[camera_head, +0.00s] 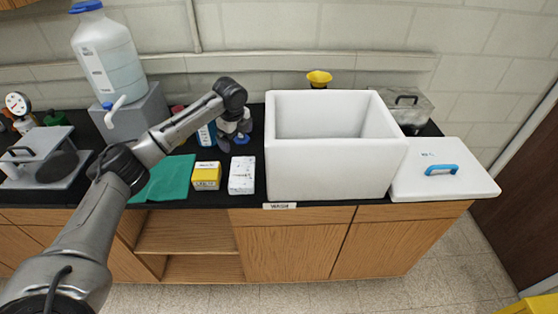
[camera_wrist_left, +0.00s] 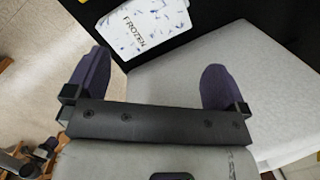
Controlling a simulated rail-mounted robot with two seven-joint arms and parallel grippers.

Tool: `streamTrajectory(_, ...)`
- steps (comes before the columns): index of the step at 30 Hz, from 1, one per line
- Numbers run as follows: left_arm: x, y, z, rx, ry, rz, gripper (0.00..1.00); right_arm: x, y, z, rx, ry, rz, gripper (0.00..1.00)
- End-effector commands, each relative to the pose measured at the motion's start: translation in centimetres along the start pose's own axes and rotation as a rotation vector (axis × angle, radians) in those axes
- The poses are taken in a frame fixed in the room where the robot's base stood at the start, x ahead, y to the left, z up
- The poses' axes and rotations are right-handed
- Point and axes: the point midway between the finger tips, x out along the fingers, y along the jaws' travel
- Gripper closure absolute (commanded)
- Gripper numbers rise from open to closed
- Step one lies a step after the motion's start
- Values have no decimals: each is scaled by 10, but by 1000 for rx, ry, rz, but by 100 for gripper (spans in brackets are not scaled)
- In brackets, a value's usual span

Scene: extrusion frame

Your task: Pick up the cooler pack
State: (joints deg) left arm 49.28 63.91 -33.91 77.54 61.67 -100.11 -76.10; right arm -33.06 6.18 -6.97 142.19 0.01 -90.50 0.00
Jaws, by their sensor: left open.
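The cooler pack (camera_head: 242,175) is a white block with small dark marks. It lies on the black counter near the front edge, between a yellow box and the white cooler box. In the left wrist view the pack (camera_wrist_left: 140,22) shows the word FROZEN and is partly cut off by the top edge. My left gripper (camera_head: 232,138) is behind the pack, above the counter. In the left wrist view its fingers (camera_wrist_left: 155,78) are spread and empty, apart from the pack. My right gripper is not in view.
The open white cooler box (camera_head: 330,168) stands close on the right, its lid (camera_head: 440,180) with blue handle beside it. A yellow box (camera_head: 207,176) and green cloth (camera_head: 165,180) lie left of the pack.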

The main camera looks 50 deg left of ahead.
Motion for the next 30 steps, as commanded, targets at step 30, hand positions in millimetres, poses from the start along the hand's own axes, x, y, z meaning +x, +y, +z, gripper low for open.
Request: streamTrajectory(30, 69, 20, -20, 921, 144, 35, 0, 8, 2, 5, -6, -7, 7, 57)
